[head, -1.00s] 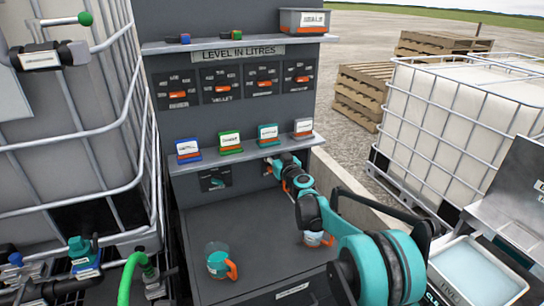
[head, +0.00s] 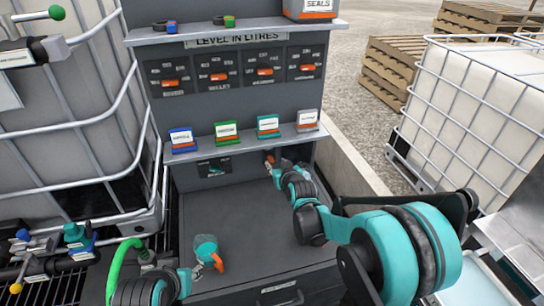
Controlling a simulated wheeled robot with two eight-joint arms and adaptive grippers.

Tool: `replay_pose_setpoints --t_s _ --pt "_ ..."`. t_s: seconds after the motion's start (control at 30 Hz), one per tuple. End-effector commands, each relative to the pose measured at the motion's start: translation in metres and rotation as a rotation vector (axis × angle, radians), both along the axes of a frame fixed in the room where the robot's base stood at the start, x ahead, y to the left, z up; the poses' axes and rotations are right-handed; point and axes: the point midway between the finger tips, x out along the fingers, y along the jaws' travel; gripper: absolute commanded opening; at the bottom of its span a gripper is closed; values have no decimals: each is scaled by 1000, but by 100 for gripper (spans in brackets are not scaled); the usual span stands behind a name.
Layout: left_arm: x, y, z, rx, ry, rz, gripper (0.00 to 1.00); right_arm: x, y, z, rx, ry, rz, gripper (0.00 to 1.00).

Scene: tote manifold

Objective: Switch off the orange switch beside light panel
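My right gripper (head: 280,164) reaches under the lower shelf, close to the back wall of the grey workstation. A small orange part (head: 270,159) shows right beside its tip. It may be the orange switch, but the gripper covers much of that spot, and I cannot tell whether they touch. The fingers are too small and hidden to tell open from shut. To the left on the same wall is a small dark panel (head: 213,167) with a teal mark. I cannot make out which part is the light panel.
The lower shelf (head: 245,139) holds several coloured label boxes above my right gripper. Several orange-handled dials sit higher up. Caged tanks flank the workstation.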

Motion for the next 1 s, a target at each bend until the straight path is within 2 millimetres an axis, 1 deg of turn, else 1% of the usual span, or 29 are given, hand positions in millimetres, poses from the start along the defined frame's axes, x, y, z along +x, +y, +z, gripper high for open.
replay_pose_setpoints --t_s 0.03,0.2,0.3,0.4,0.53,0.73,0.77,0.8,0.9,1.0 --pt "0 0 -5 0 0 0 34 8 2 -6 0 0 1 38" --pt "0 0 -13 0 0 0 34 35 7 -17 1 -1 1 38" --pt "0 0 -17 0 0 0 34 48 10 -22 1 -1 1 38" --pt "0 0 -19 0 0 0 34 56 11 -25 1 -1 1 38" --pt "0 0 -19 0 0 0 34 61 12 -26 1 -1 1 38" --pt "0 0 -19 0 0 0 34 61 12 -26 1 -1 1 38" --pt "0 0 -19 0 0 0 34 61 12 -26 1 -1 1 35" --pt "0 0 -19 0 0 0 34 61 12 -26 1 -1 1 25" --pt "0 0 -19 0 0 0 34 61 12 -26 1 -1 1 0" --pt "0 0 -19 0 0 0 34 61 12 -26 1 -1 1 0"
